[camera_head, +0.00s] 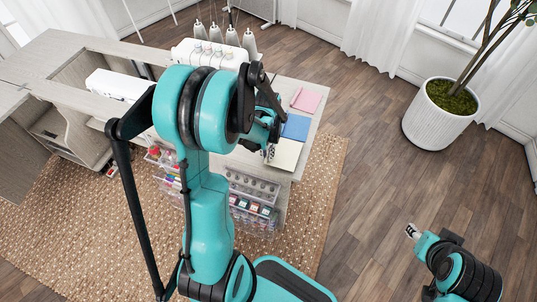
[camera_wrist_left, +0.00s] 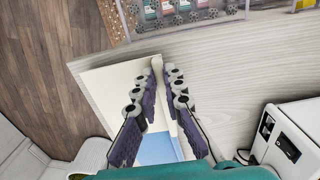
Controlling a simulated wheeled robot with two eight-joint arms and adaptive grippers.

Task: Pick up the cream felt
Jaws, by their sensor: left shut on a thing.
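The cream felt (camera_head: 287,154) is a flat pale square at the near right corner of the cabinet top. It also shows in the left wrist view (camera_wrist_left: 104,84). My left gripper (camera_head: 270,152) is low over its left part. In the left wrist view the dark fingers (camera_wrist_left: 157,66) come together at the tips on the cream felt, pinching a raised fold of it. Most of the felt still looks flat on the top. My right gripper (camera_head: 411,231) is far off at the lower right, over the floor; its jaw opening is too small to judge.
Blue felt (camera_head: 297,126) and pink felt (camera_head: 306,100) lie behind the cream one. A white machine (camera_wrist_left: 287,138) stands close by in the left wrist view. Clear drawers (camera_head: 252,187) of supplies sit at the cabinet's front. A potted plant (camera_head: 438,113) stands at right.

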